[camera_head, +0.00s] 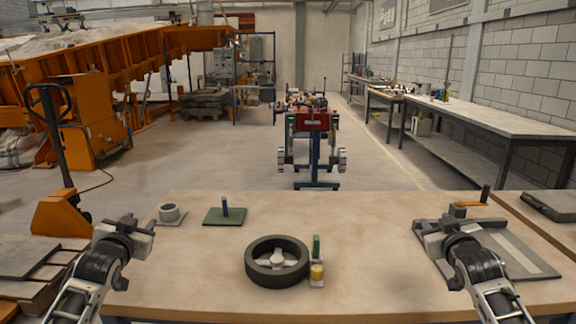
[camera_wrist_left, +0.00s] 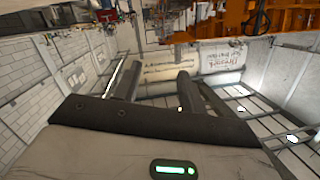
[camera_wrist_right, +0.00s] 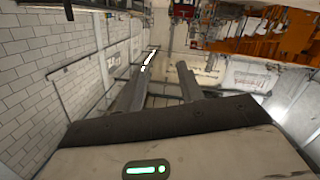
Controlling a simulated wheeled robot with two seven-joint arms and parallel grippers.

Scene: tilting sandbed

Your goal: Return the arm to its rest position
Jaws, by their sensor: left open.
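My left gripper (camera_head: 140,225) is raised at the left side of the workbench (camera_head: 200,290) in the head view. Its two fingers show apart with nothing between them in the left wrist view (camera_wrist_left: 156,82). My right gripper (camera_head: 440,232) is raised at the right side of the bench, in front of a flat grey plate (camera_head: 520,262). Its fingers also show apart and empty in the right wrist view (camera_wrist_right: 160,82). Both wrist cameras look out over the room, not at the bench top.
A dark ring with a pale spoked hub (camera_head: 277,262) lies mid-bench. Beside it are a green block (camera_head: 316,245) and a yellow cylinder (camera_head: 317,272). An orange-handled part (camera_head: 470,205) stands at the right.

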